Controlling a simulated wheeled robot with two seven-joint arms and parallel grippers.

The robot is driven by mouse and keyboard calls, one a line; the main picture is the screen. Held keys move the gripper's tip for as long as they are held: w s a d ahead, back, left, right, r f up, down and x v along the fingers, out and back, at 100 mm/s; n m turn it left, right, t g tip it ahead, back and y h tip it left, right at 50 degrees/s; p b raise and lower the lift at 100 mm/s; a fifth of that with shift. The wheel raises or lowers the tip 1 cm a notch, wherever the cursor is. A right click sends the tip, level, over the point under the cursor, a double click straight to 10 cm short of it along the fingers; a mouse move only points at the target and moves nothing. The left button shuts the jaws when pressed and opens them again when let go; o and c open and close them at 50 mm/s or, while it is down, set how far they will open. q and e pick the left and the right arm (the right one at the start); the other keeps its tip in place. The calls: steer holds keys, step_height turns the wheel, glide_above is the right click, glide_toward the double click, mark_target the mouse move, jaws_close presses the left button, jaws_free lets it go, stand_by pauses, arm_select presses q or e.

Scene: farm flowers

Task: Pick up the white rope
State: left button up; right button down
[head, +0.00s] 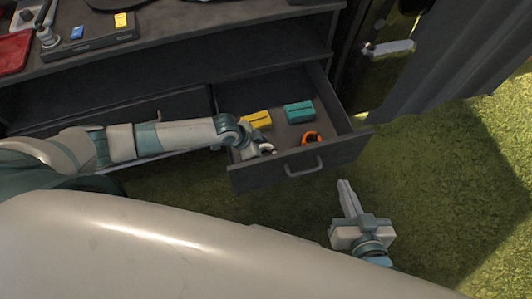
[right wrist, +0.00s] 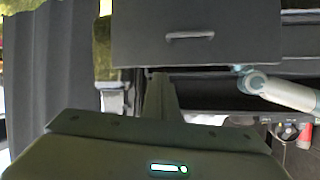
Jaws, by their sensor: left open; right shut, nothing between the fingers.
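An open drawer (head: 345,148) of the dark cabinet holds several small items. A small whitish piece (head: 267,148) shows at its front left, close to my left gripper; it may be the white rope, but I cannot tell it clearly from the gripper. My left gripper (head: 250,152) reaches down into the drawer's left side and is open; its fingers are largely hidden. My right gripper (head: 345,190) is shut and empty, over the grass in front of the drawer. It also shows in the right wrist view (right wrist: 160,95), pointing toward the drawer front.
A yellow box (head: 257,119), a teal box (head: 299,111) and an orange item (head: 312,138) lie in the drawer. The drawer handle (head: 304,168) sticks out in front. A grey curtain (head: 440,70) hangs at the right. Open grass lies at the right.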

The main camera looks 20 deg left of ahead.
mark_target(266, 151)
arm_select(q)
steer(key=c, duration=1.3)
steer(key=shift+r, duration=0.1)
